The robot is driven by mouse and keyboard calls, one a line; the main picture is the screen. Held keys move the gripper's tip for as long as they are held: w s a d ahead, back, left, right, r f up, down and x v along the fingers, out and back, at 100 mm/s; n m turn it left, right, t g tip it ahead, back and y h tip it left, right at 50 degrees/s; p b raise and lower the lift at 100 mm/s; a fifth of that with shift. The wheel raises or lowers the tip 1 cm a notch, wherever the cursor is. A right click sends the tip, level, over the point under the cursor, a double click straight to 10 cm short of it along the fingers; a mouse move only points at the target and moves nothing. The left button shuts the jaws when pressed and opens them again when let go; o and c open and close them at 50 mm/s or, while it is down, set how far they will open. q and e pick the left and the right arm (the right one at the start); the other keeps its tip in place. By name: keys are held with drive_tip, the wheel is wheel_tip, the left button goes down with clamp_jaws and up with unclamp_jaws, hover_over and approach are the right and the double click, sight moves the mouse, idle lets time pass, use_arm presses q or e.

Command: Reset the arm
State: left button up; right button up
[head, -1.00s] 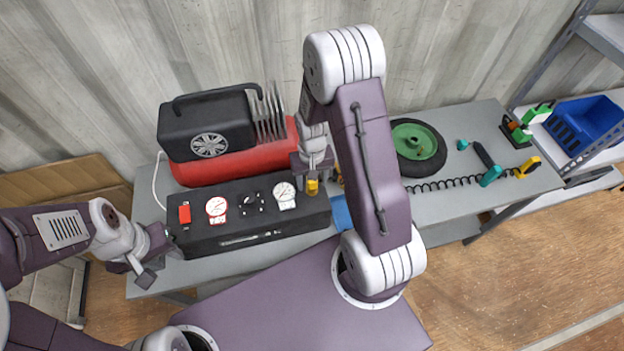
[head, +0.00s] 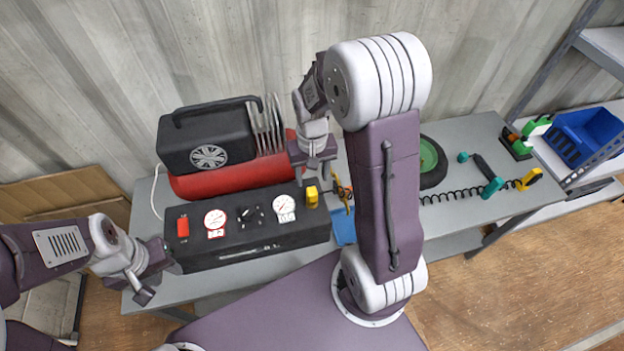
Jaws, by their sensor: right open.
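My right arm is bent high over the middle of the workbench. Its gripper (head: 315,172) points down, open and empty, just above the right end of the black control panel (head: 247,256). The yellow fitting (head: 312,196) on the panel stands just below the gripper's jaws, apart from them as far as I can see. My left gripper (head: 150,287) is at the left end of the panel, over the bench's left edge. Its jaw opening is too unclear to judge.
A compressor with a red tank (head: 228,175) stands behind the panel. A wheel with a green hub (head: 428,156), partly hidden by my right arm, a coiled black hose (head: 452,190) with a yellow end, and a blue bin (head: 588,135) are to the right.

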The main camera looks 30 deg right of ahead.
idle(0.4)
drive_tip(key=shift+w+a+f+b, duration=0.25)
drive_tip(key=shift+a+f+b, duration=0.25)
drive_tip(key=shift+b, duration=0.7)
drive_tip(key=s+a+f+n+t+b, duration=0.1)
drive_tip(key=s+a+f+n+b, duration=0.1)
drive_tip(key=s, duration=0.6)
wheel_tip(320, 180, down, 2)
drive_tip(key=shift+s+a+f+b, duration=0.2)
drive_tip(key=shift+s+a+b, duration=0.15)
drive_tip(key=shift+a+b, duration=0.6)
drive_tip(key=shift+s, duration=0.15)
